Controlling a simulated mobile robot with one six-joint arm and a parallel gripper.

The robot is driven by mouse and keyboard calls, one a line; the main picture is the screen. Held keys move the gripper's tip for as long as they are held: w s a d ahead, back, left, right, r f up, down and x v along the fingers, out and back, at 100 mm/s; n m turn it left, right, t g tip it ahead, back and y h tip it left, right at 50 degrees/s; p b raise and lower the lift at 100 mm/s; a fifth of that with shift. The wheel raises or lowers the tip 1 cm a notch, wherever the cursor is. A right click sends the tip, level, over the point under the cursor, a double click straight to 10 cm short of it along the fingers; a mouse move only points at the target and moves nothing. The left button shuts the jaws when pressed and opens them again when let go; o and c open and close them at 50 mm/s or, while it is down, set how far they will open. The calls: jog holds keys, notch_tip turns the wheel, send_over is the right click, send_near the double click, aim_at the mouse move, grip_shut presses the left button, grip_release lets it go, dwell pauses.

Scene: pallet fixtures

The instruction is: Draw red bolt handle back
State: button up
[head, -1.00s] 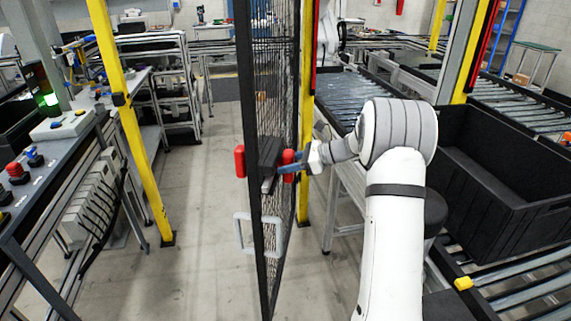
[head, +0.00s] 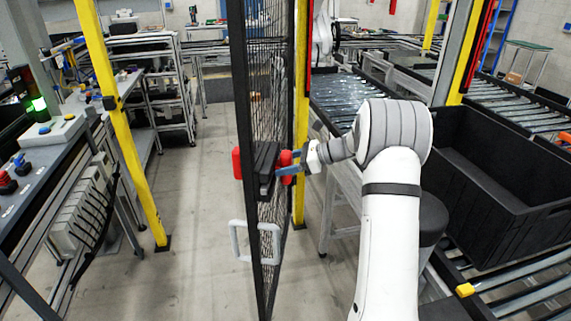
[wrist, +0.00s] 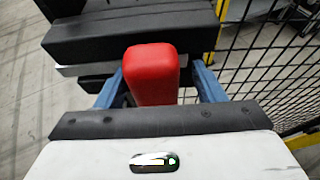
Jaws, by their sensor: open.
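The red bolt handle (wrist: 153,72) sits between the two blue fingers of my gripper (wrist: 155,88) in the wrist view. The fingers are open, with a gap visible at the right side of the handle. In the head view the red handle (head: 285,166) is on the right side of the black bolt housing (head: 265,165), with my gripper (head: 299,168) at it from the right. A second red handle (head: 237,163) shows on the left side of the housing. The black housing (wrist: 130,38) also lies just beyond the handle in the wrist view.
The mesh gate (head: 268,100) carries the housing and a pale grey pull handle (head: 238,241) below. A yellow post (head: 301,120) stands behind it. A black crate (head: 500,235) rests at right on the roller conveyor. The floor left of the gate is clear.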

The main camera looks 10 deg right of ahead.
jog(key=b+v, duration=0.1)
jog(key=v, duration=0.6)
jog(key=shift+s+d+r, duration=0.1)
jog(key=shift+s+d, duration=0.05)
jog(key=shift+d, duration=0.2)
